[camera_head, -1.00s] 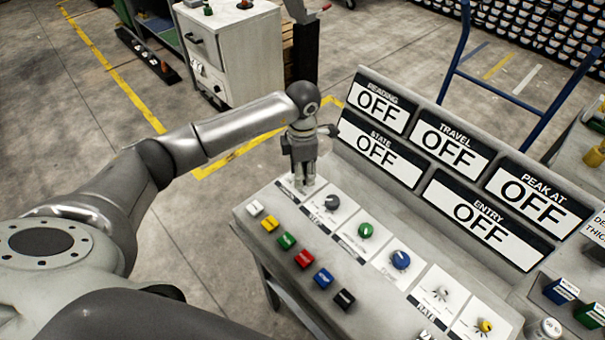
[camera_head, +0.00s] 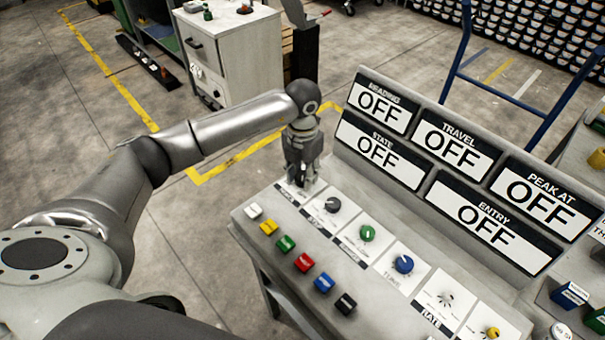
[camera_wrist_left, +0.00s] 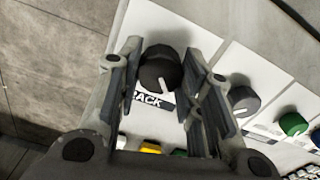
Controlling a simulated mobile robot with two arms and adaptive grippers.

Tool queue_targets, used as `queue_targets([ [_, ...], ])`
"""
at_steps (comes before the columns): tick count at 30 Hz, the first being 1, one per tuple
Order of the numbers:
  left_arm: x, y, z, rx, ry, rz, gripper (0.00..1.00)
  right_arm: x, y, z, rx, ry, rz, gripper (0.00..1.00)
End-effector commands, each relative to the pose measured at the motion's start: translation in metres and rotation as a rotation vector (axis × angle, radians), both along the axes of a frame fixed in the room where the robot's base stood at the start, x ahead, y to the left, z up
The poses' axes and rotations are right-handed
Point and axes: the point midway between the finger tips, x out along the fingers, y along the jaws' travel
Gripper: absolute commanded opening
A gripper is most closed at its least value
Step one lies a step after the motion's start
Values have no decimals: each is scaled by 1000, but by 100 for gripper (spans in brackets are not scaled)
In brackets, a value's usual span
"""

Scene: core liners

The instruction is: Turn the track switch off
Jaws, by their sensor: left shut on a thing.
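The track switch is a dark round knob (camera_wrist_left: 160,68) on a white plate. Its label is partly covered and reads "RACK" (camera_wrist_left: 152,100). The knob's white pointer mark faces the label side, slightly to the right. My left gripper (camera_head: 302,182) points down over the far left plate of the console. In the left wrist view its two fingers stand on either side of the knob and are shut on it. My right gripper is not in view.
The console (camera_head: 250,232) carries a row of other knobs, such as a grey (camera_head: 333,204), a green (camera_head: 367,233) and a blue one (camera_head: 403,264). Coloured buttons line its front. Display panels (camera_head: 381,102) reading OFF rise behind. A white cabinet (camera_head: 235,60) stands at the back.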

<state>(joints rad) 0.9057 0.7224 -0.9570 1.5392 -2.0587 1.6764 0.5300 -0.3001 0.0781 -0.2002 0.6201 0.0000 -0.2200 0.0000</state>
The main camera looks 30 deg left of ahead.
Motion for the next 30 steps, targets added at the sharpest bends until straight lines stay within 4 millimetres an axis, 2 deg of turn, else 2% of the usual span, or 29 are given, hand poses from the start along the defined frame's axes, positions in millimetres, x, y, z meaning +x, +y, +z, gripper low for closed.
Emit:
queue_targets([
  [19, 1, 1, 1, 1, -3, 52, 10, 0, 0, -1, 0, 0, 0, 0],
  [20, 1, 1, 1, 1, -3, 52, 37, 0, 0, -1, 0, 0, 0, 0],
  [24, 1, 1, 1, 1, -2, 51, 55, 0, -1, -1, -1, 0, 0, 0],
  [30, 0, 0, 0, 0, -1, 50, 56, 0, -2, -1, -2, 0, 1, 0],
])
